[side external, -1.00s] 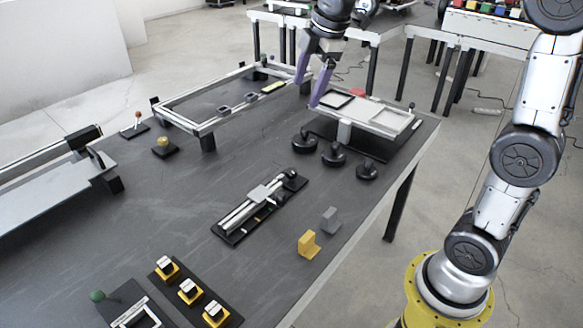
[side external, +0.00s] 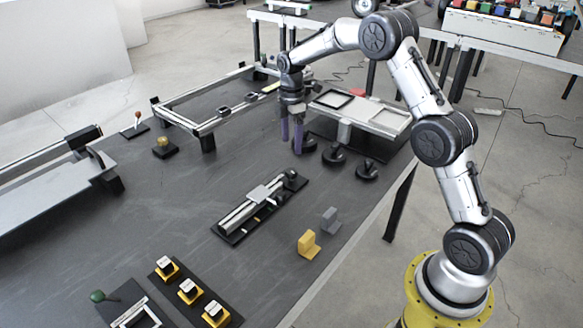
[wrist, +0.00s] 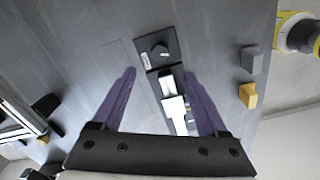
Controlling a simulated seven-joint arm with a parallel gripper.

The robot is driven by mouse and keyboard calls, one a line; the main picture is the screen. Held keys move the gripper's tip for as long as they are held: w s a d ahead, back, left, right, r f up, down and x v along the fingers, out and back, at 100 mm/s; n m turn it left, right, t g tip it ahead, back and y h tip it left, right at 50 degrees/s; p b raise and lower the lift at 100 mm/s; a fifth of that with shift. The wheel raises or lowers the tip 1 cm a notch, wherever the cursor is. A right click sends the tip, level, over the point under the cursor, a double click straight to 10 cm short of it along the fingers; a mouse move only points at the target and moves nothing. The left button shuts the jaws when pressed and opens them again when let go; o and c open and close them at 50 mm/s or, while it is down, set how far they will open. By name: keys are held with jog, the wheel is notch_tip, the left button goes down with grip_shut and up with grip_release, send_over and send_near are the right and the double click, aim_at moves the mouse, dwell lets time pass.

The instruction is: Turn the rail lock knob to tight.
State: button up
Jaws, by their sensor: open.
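The rail unit (side external: 238,215) is a black base with a silver rail and a pale carriage (side external: 262,194), lying at the middle of the table. Its black round rail lock knob (side external: 291,176) is at the far right end. In the wrist view the knob (wrist: 158,52) is on a dark plate, with a light pointer line on top and a small pale label beside it. My gripper (side external: 291,143) points down above the table, behind the knob in the side view, with its purple fingers apart and empty. In the wrist view the knob shows just beyond the fingertips (wrist: 160,72), not touched.
Several black round knobs (side external: 334,155) stand right of my gripper, before a pale framed tray (side external: 378,117). A yellow block (side external: 308,244) and a grey block (side external: 330,220) sit right of the rail.

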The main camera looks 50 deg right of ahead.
aim_at(291, 171)
notch_tip(291, 171, down, 10)
jog(key=shift+f, duration=0.15)
dwell(0.3)
grip_shut()
